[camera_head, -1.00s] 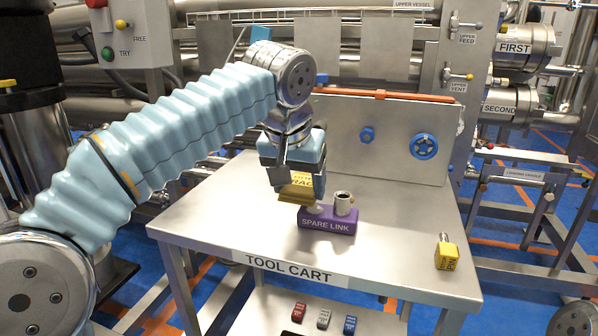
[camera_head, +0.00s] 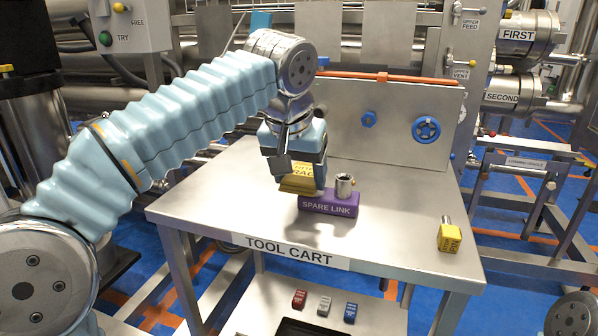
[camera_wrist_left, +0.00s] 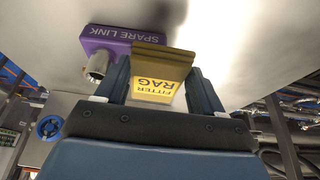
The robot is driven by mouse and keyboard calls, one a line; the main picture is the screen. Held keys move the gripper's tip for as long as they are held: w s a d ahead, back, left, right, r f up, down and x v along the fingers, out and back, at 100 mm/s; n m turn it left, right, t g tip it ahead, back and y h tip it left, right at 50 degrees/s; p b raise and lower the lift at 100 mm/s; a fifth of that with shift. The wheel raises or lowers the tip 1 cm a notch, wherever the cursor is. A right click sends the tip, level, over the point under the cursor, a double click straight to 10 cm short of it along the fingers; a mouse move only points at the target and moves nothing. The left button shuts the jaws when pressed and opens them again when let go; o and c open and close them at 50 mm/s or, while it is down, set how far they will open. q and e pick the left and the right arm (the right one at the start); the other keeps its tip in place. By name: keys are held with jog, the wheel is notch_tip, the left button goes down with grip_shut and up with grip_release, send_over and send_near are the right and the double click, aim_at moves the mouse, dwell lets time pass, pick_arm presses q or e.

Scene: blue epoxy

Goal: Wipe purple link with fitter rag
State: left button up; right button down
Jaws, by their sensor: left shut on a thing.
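The purple link (camera_head: 330,205), lettered SPARE LINK, lies on the tool cart top (camera_head: 230,210) with a metal cylinder (camera_head: 344,186) standing up at its right end. My left gripper (camera_head: 301,180) is shut on the yellow fitter rag (camera_head: 298,187), just above the link's left end. In the left wrist view the rag (camera_wrist_left: 157,80) sits between the fingers, and the purple link (camera_wrist_left: 110,38) is beside it to the left. I cannot tell whether the rag touches the link. My right gripper is not in view.
A yellow tagged block (camera_head: 449,238) stands at the cart's right side. A steel panel with a blue handwheel (camera_head: 426,130) rises at the back edge. Red, grey and blue blocks (camera_head: 324,306) sit on the lower shelf. The cart's front top is clear.

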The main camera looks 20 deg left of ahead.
aim_at(323, 198)
pick_arm(q)
jog(key=shift+f+b, duration=0.65)
jog(key=shift+f, duration=0.25)
jog(key=shift+d+r+p, duration=0.15)
jog(key=shift+d+p, duration=0.5)
jog(key=shift+d, duration=1.3)
jog(key=shift+f, duration=0.2)
jog(key=shift+a+f, duration=0.2)
jog(key=shift+a, duration=0.8)
jog(key=shift+a+f, duration=0.15)
jog(key=shift+a, duration=0.85)
